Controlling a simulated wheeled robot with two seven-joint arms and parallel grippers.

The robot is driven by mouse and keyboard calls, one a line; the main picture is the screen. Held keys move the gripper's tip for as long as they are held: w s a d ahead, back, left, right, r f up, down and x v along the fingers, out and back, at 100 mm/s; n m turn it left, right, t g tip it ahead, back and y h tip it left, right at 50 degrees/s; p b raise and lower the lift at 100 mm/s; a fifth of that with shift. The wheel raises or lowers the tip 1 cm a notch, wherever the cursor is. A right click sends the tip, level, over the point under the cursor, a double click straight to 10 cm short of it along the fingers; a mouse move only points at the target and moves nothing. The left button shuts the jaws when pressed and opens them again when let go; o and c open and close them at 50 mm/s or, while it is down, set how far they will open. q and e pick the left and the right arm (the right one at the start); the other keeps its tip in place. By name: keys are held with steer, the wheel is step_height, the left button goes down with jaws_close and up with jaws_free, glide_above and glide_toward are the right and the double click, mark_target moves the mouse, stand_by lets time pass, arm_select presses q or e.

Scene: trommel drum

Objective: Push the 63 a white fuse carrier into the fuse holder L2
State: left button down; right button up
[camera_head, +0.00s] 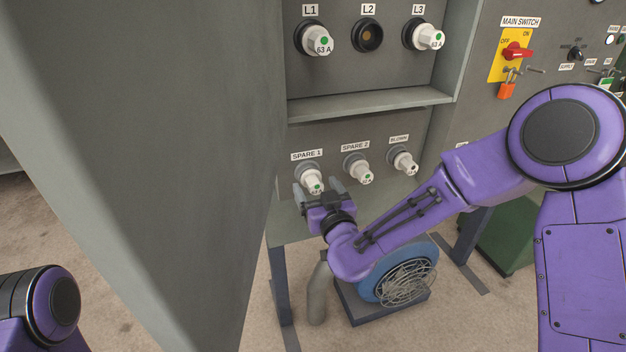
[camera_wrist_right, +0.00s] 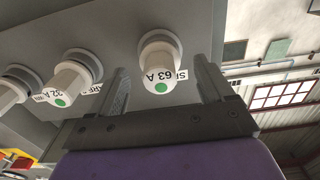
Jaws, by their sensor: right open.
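The white 63 A fuse carrier (camera_head: 313,182) with a green dot sits in the SPARE 1 socket on the lower panel. It also shows in the right wrist view (camera_wrist_right: 160,70), where its "63 A" mark appears upside down. My right gripper (camera_head: 318,190) is open at this carrier; in the wrist view its fingers stand on either side, with gaps between them and the carrier. The L2 fuse holder (camera_head: 368,36) on the upper panel is an empty dark round socket. My left gripper is out of view; only part of my left arm shows at the lower left.
White carriers sit in L1 (camera_head: 317,39), L3 (camera_head: 427,37), SPARE 2 (camera_head: 359,169) and BLOWN (camera_head: 402,160). A ledge (camera_head: 370,103) juts out between the panels. A large grey panel (camera_head: 150,130) fills the left. A blue blower (camera_head: 400,272) stands below.

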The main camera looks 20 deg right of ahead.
steer(key=shift+w, duration=0.75)
steer(key=shift+c, duration=0.3)
stand_by(0.4)
steer(key=c, duration=1.4)
steer(key=shift+o, duration=0.2)
steer(key=shift+s+d, duration=0.1)
steer(key=shift+s, duration=2.9)
glide_toward(317, 189)
